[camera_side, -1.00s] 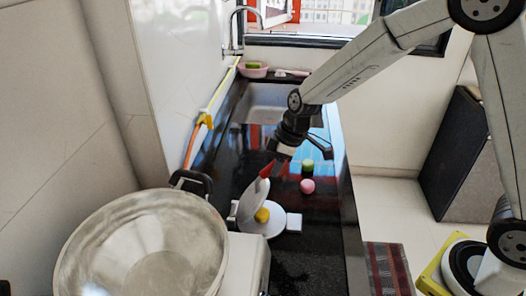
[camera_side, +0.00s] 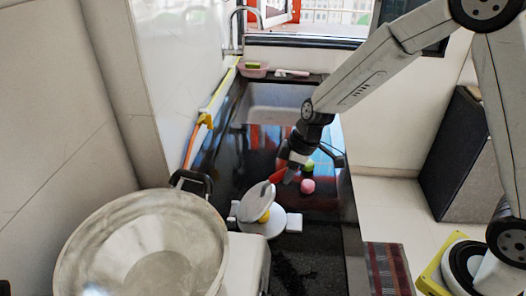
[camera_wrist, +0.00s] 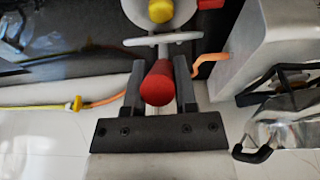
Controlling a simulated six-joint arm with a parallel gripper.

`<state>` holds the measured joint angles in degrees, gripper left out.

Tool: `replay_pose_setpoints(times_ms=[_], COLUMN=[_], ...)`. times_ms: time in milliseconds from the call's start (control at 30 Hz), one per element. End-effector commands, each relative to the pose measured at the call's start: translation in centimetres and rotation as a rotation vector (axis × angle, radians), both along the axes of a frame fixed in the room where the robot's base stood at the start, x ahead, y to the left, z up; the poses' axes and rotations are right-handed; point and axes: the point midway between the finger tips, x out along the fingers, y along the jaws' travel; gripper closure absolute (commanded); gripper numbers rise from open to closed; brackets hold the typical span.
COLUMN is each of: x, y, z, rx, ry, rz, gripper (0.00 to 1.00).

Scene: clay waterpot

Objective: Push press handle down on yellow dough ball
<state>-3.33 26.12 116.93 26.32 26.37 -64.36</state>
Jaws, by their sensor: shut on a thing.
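The press has a white round base plate (camera_side: 272,229) and a tilted white upper plate (camera_side: 254,202). The yellow dough ball (camera_side: 265,216) sits on the base plate, partly covered by the upper plate in the side view. The red press handle (camera_side: 279,175) sticks out from the upper plate. My gripper (camera_side: 287,179) is shut on the red handle. In the wrist view the handle (camera_wrist: 158,84) lies between my two dark fingers (camera_wrist: 158,78).
A pink ball (camera_side: 307,186) and a green ball (camera_side: 309,165) lie on the dark counter right of my gripper. A large metal bowl (camera_side: 145,250) stands front left. A sink (camera_side: 275,112) is behind. Orange-yellow tubing (camera_side: 204,120) runs along the left wall.

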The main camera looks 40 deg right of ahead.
Motion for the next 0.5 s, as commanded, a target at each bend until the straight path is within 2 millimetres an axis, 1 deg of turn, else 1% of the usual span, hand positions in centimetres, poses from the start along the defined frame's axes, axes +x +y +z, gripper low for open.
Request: replay_pose_setpoints(times_ms=[233, 500], x=[-0.10, -0.67], y=[-0.08, -0.60], z=[-0.09, -0.84], rx=[0.000, 0.000], ry=[0.001, 0.003], rz=[0.000, 0.001], gripper=[0.86, 0.86])
